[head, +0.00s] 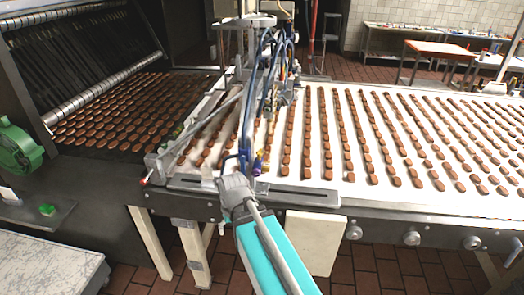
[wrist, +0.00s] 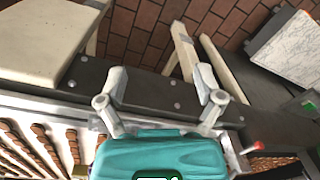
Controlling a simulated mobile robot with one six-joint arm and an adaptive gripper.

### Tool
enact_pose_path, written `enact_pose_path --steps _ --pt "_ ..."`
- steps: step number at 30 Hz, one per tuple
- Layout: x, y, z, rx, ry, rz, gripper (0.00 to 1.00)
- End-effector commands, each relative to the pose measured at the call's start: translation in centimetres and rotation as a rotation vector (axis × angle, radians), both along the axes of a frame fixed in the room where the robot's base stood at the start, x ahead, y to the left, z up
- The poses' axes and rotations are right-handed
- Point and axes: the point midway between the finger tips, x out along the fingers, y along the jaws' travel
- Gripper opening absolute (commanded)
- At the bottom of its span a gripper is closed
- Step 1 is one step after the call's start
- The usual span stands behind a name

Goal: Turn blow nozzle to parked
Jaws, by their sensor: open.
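My gripper (head: 237,188) is at the front edge of the conveyor, below the machine head. In the wrist view its two fingers (wrist: 161,78) are spread wide with nothing between them. A small blue and yellow fitting (head: 260,162) stands just behind and to the right of my gripper. It may be the blow nozzle, but it is too small to tell, and so is its setting. It does not show clearly in the wrist view. A lever with a red knob (head: 144,182) sticks out at the left of the machine frame; the knob also shows in the wrist view (wrist: 256,146).
Rows of brown biscuits cover the white conveyor (head: 430,205) to the right and the dark belt on the left. The machine head with blue hoses (head: 268,70) rises behind my gripper. A metal front rail (head: 300,191) and a pale box (head: 313,240) lie close by.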

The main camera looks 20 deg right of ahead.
Motion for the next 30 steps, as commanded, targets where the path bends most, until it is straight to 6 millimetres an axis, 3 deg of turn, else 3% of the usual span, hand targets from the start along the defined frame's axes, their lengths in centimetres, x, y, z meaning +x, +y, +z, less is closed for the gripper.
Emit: enact_pose_path --steps 8,14,23,30 --pt "3.9 -3.0 1.1 0.210 -0.022 -0.412 0.86" --pt "7.2 -6.6 2.8 0.422 -0.013 -0.796 0.86" --pt "11.4 -14.0 6.4 0.777 0.070 -1.344 0.86" --pt "13.6 -21.5 10.0 1.094 0.200 -1.730 0.86"
